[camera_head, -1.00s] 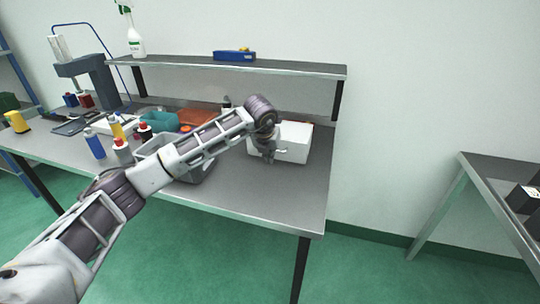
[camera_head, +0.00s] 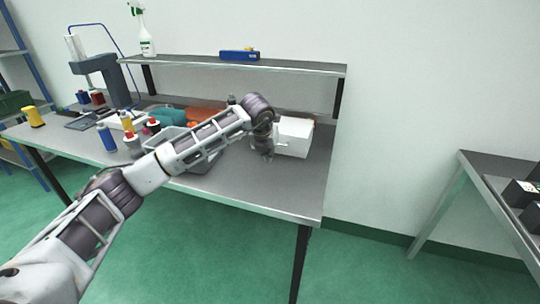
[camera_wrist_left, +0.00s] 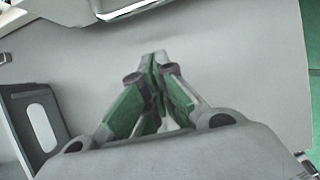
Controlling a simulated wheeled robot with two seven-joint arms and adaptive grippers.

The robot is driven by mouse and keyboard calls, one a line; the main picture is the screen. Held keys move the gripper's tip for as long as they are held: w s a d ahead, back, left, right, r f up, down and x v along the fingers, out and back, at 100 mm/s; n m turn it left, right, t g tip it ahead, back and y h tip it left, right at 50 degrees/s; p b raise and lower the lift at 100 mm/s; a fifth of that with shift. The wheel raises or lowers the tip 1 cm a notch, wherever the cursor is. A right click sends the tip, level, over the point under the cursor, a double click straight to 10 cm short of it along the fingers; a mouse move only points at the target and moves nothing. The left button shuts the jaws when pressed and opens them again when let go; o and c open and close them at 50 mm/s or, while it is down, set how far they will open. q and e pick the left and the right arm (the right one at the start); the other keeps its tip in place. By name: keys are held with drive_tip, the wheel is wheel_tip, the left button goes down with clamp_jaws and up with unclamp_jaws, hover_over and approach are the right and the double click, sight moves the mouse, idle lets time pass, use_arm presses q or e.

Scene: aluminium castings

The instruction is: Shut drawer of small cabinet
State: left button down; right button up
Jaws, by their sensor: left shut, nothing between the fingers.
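The small white cabinet (camera_head: 295,138) stands at the right end of the workbench, below the raised shelf. My left gripper (camera_head: 267,157) is just in front of its front face, pointing down with its fingers shut and empty. My arm hides the left part of the cabinet. In the left wrist view, the shut fingers (camera_wrist_left: 158,62) are over bare grey bench top, and a pale front edge with a bar-like handle (camera_wrist_left: 125,9) shows at the top, apart from the fingertips. How far the drawer stands out cannot be told. My right gripper is not in view.
A grey bin (camera_head: 205,163) stands left of the cabinet, partly behind my arm. Bottles (camera_head: 107,137) stand farther left. The shelf (camera_head: 235,66) holds a spray bottle (camera_head: 144,32) and a blue box (camera_head: 239,55). The bench's front right (camera_head: 290,192) is clear.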

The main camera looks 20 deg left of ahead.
use_arm(q)
drive_tip(key=shift+a+r, duration=0.2)
drive_tip(key=shift+r, duration=0.1)
drive_tip(key=shift+s+r, duration=0.1)
drive_tip(key=shift+r, duration=0.15)
drive_tip(key=v, duration=0.7)
drive_tip(key=shift+s+r, duration=0.2)
drive_tip(key=shift+r, duration=0.05)
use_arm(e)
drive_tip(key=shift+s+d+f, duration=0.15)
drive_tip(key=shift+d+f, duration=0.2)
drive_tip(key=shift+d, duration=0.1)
